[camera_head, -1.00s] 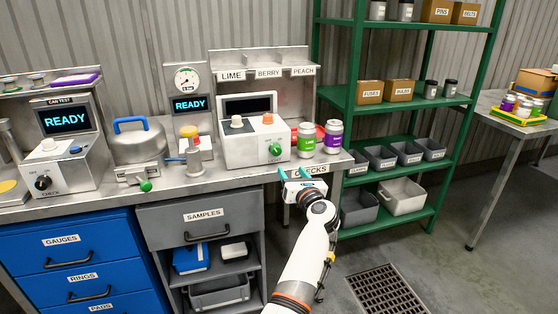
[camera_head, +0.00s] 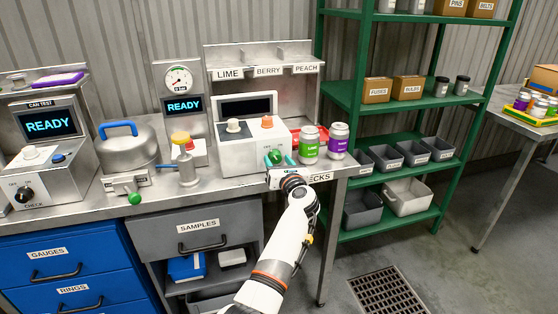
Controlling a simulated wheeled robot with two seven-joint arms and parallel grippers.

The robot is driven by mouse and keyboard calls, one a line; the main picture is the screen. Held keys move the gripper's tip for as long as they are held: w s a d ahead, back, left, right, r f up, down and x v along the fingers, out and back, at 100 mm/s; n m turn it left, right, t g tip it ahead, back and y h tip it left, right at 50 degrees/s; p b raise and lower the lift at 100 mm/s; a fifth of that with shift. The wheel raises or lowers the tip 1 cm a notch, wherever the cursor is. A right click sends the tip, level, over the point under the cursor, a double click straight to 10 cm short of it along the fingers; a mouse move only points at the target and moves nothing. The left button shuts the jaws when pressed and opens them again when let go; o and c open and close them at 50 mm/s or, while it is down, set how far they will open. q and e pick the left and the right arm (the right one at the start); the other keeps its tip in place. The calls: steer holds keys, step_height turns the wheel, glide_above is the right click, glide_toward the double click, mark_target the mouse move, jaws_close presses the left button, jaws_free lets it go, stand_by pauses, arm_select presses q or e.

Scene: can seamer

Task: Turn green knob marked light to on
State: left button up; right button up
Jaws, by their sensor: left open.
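The green knob (camera_head: 276,157) is on the lower right of the front face of the white machine (camera_head: 240,148), which has a dark screen. My left gripper (camera_head: 276,161) is right in front of this knob, with its teal fingertips open on either side of it. I cannot tell whether the fingers touch the knob. The knob's marking and its label cannot be read, as the gripper hides the area around it. My right gripper is not in view.
A green can (camera_head: 309,145) and a purple can (camera_head: 338,141) stand close to the right of the knob. Another green knob (camera_head: 134,198) is at the bench's front edge.

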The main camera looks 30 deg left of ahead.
arm_select(q)
steer(key=shift+s, duration=0.1)
steer(key=shift+c, duration=0.7)
steer(key=c, duration=0.8)
steer(key=shift+c, duration=0.2)
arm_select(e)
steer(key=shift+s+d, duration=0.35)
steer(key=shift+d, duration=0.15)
